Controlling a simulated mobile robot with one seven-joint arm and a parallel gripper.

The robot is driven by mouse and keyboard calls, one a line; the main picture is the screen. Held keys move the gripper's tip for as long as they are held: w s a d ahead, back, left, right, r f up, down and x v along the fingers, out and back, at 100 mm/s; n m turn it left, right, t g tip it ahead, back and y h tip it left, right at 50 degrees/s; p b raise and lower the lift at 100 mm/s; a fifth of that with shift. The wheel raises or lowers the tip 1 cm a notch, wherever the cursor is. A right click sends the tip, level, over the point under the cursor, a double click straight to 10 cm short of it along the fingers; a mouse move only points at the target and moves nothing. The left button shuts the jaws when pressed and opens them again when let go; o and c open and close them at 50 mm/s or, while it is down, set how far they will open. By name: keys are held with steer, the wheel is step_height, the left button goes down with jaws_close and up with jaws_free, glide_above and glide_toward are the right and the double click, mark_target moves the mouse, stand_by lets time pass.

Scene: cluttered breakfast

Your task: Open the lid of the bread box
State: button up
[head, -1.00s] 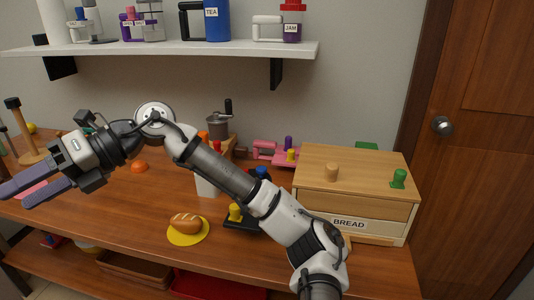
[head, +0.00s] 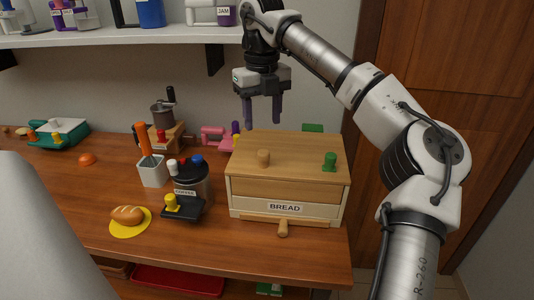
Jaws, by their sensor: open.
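The bread box (head: 288,190) is a light wooden box with a "BREAD" label on its front, at the right end of the counter. Its lid (head: 295,148) is the flat top and looks closed. A wooden handle piece (head: 283,228) sticks out below the label. My gripper (head: 262,112) is open and empty, fingers pointing down, above the back left part of the box. It appears apart from the box; the exact gap is hard to tell.
A coffee canister (head: 192,182), a black stand with a yellow knob (head: 183,207) and a white utensil holder (head: 153,172) stand left of the box. Bread lies on a yellow plate (head: 130,221). A shelf (head: 120,36) hangs at the upper left. A wooden door is at the right.

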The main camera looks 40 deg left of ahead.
mark_target(263, 152)
step_height(263, 152, down, 11)
steer(key=shift+r+p, duration=0.2)
steer(key=shift+p, duration=0.25)
steer(key=shift+r, duration=0.1)
jaws_close()
